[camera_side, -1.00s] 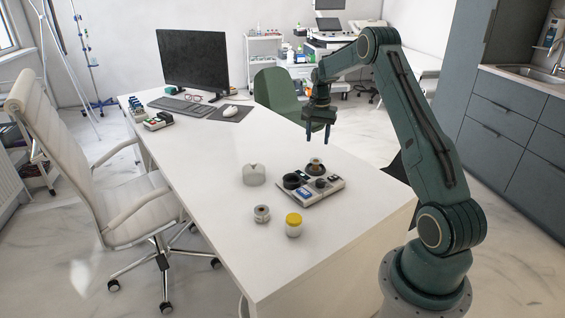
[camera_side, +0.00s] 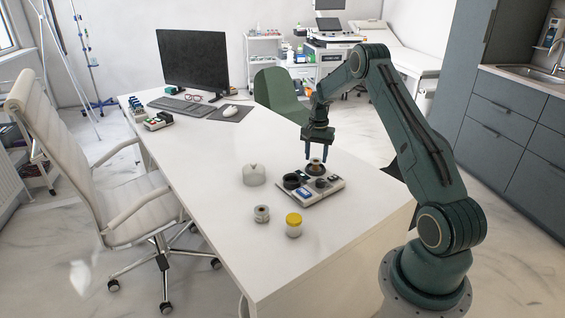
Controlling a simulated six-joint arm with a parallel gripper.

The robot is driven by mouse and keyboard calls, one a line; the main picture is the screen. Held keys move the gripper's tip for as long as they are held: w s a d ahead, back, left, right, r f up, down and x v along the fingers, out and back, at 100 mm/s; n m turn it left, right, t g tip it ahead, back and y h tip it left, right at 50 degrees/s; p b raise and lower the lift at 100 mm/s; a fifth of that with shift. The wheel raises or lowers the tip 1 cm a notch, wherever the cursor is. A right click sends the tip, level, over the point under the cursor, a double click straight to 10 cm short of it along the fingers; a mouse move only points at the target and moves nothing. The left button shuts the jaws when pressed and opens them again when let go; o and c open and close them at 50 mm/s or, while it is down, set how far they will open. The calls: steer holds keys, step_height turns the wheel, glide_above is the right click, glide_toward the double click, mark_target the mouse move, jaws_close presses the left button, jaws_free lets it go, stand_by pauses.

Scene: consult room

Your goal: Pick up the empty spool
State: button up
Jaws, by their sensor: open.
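My gripper (camera_side: 316,157) is open and points down over the light tray (camera_side: 322,197) on the white desk. Its fingertips are on either side of the top of a small brownish, spool-like piece (camera_side: 316,166) at the tray's far end; I cannot tell whether they touch it. This piece stands upright and may be the empty spool. A small grey cylinder (camera_side: 262,214) with a dark centre, also spool-like, stands on the desk left of the tray. The picture is too small to tell which one is the empty spool.
The tray also holds dark round pieces (camera_side: 291,182). A white notched block (camera_side: 254,175) stands left of it, and a yellow-lidded jar (camera_side: 293,225) in front. A monitor (camera_side: 193,59) and keyboard (camera_side: 180,106) are at the far end. The desk's middle is clear.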

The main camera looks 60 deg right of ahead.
steer(key=shift+f, duration=0.8)
steer(key=c, duration=0.6)
